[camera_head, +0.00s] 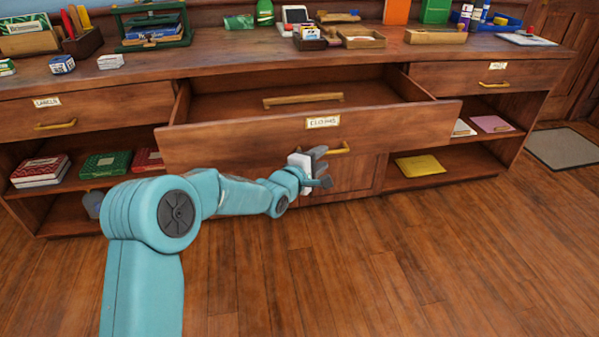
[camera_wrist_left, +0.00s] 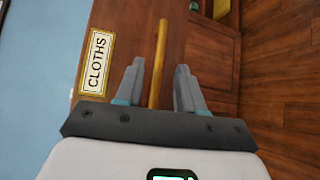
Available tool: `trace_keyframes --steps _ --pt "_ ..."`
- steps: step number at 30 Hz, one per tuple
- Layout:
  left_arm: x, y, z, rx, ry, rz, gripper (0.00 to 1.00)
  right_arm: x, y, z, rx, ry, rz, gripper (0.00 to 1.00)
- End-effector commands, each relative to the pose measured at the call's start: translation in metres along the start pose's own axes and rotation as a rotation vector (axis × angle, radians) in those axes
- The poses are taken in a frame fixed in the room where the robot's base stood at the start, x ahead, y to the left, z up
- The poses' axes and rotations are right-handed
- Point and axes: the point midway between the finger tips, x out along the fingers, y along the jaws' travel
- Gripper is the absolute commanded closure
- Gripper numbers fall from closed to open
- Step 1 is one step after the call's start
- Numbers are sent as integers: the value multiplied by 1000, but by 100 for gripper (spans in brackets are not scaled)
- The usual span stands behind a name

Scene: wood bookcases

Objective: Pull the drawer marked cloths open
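The drawer marked cloths (camera_head: 230,148) stands pulled out from the middle of the wooden counter, its inside showing from above. Its framed label (camera_head: 322,122) reads CLOTHS, and it also shows in the left wrist view (camera_wrist_left: 97,63). The brass bar handle (camera_head: 341,149) is on the drawer front below the label. My left gripper (camera_head: 322,165) is at the handle. In the left wrist view its two fingers (camera_wrist_left: 160,75) are apart, one on each side of the handle (camera_wrist_left: 158,55), with gaps showing. My right gripper is not in view.
Shut drawers flank it, one marked labels (camera_head: 95,107) at left and another (camera_head: 520,76) at right. Low shelves hold boxes and a yellow packet (camera_head: 419,166). The countertop (camera_head: 240,60) carries trays and stationery. The wooden floor (camera_head: 400,260) in front is clear.

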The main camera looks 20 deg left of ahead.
Motion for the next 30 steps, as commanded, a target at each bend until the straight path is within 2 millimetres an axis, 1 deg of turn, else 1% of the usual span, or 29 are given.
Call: trace_keyframes --steps 1,9,12,15,18,21,30 --pt "-12 4 0 0 1 -1 62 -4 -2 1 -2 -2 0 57" --pt "-82 4 -1 -1 3 -1 62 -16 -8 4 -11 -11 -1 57" --pt "-105 3 -1 1 2 -1 62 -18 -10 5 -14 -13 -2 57" --pt "-121 2 -1 0 2 -1 62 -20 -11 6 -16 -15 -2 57" --pt "-133 1 -1 0 2 -1 62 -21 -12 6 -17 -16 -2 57" --pt "-138 0 -1 1 0 -1 62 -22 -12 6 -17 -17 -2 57" --pt "-139 0 0 1 0 0 62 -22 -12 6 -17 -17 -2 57"
